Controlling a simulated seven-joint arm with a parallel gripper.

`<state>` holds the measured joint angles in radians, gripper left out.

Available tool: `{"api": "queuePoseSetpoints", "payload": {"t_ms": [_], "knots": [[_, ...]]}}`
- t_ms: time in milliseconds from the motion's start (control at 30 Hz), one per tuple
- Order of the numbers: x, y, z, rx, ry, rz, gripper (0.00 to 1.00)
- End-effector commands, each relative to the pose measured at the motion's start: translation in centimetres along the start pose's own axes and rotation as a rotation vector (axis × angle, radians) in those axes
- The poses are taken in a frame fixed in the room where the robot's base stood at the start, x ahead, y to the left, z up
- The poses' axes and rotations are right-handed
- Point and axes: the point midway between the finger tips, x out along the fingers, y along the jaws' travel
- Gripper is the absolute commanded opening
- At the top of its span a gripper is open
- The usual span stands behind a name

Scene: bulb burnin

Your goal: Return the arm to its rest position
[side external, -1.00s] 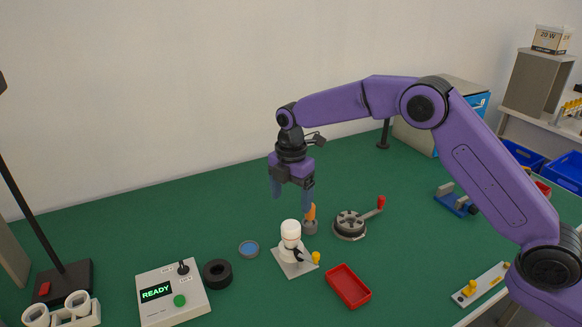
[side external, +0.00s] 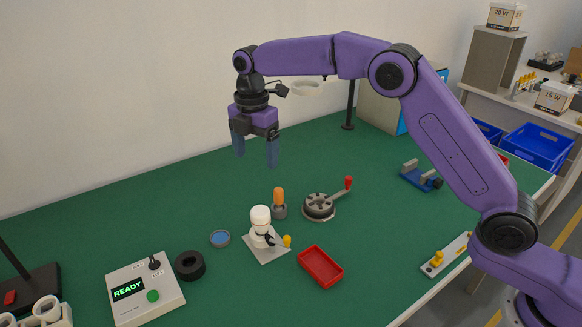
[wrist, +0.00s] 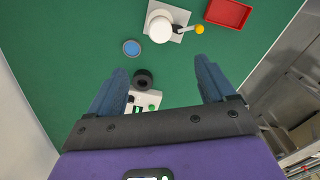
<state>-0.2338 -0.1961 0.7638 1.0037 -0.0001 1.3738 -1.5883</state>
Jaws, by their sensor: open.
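My gripper (side external: 255,150) is open and empty, raised well above the green table (side external: 130,225), with its two blue fingers pointing down. My purple arm reaches in from the right. Below and to the right of the fingers, a white bulb-shaped piece (side external: 260,215) stands in a fixture on a square plate with a yellow-tipped lever. It also shows in the wrist view (wrist: 160,28).
An orange-topped grey post (side external: 279,200), a crank fixture (side external: 319,207), a red tray (side external: 320,267), a blue dish (side external: 220,238), a black ring (side external: 190,265) and a control box reading READY (side external: 145,290) stand below. A lamp ring (side external: 307,88) hangs behind my arm. Air around the gripper is clear.

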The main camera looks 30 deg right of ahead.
Motion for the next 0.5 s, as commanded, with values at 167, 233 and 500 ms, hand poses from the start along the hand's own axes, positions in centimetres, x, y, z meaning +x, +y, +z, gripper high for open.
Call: {"api": "queuePoseSetpoints", "payload": {"t_ms": [167,233,500], "knots": [[-0.1,-0.2,-0.2,0.006,0.000,0.000,0.83],[-0.4,-0.8,-0.5,0.023,0.000,0.000,0.83],[-2.1,-6.3,-3.0,0.179,0.002,0.006,0.83]]}}
